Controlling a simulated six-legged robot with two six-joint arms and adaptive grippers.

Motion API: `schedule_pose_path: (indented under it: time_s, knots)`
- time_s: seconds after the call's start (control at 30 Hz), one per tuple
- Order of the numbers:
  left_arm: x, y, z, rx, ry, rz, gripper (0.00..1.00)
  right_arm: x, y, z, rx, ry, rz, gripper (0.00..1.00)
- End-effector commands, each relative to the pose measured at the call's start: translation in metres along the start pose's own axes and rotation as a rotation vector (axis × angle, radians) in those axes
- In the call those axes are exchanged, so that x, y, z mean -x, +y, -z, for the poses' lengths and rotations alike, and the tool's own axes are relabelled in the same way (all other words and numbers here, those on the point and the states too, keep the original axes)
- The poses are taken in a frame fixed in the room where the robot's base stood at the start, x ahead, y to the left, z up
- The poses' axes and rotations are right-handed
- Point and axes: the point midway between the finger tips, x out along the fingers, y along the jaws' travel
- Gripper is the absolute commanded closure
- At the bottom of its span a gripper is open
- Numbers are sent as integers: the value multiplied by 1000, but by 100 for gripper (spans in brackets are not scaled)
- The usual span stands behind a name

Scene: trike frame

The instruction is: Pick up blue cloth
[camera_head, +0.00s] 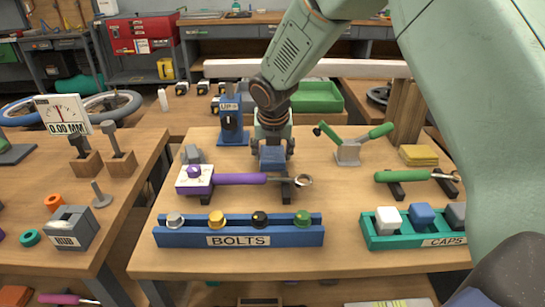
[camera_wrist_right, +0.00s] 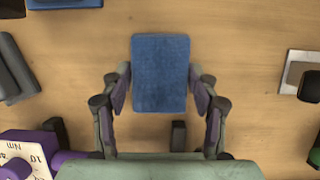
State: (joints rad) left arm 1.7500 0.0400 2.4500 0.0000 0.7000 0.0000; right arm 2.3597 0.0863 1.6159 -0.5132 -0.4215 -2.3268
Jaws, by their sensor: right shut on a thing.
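The blue cloth (camera_head: 272,158) is a small folded block near the back middle of the wooden table. It also shows in the right wrist view as a blue rectangle (camera_wrist_right: 160,70). My right gripper (camera_head: 273,150) points down at it from above, and its two fingers (camera_wrist_right: 160,92) are shut on the cloth's left and right sides. I cannot tell whether the cloth touches the table. My left gripper is not in view.
A purple torque wrench (camera_head: 238,179) lies on stands just in front. The blue "UP" block (camera_head: 232,125) stands to the left, a green-handled clamp (camera_head: 348,150) to the right. Behind is a green tray (camera_head: 318,97). A blue bolts rack (camera_head: 180,238) and teal caps rack (camera_head: 400,242) line the front.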

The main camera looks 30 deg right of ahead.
Motion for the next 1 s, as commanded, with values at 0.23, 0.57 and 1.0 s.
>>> schedule_pose_path:
  time_s: [0.23, 0.57, 1.0]
  knots:
    - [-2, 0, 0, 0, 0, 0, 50, 0, 0, -1, 0, -2, -1, 70]
    - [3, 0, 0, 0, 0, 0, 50, 30, 0, -13, -1, -3, -1, 70]
    - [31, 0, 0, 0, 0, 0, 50, 93, 0, -39, 0, -2, 0, 70]
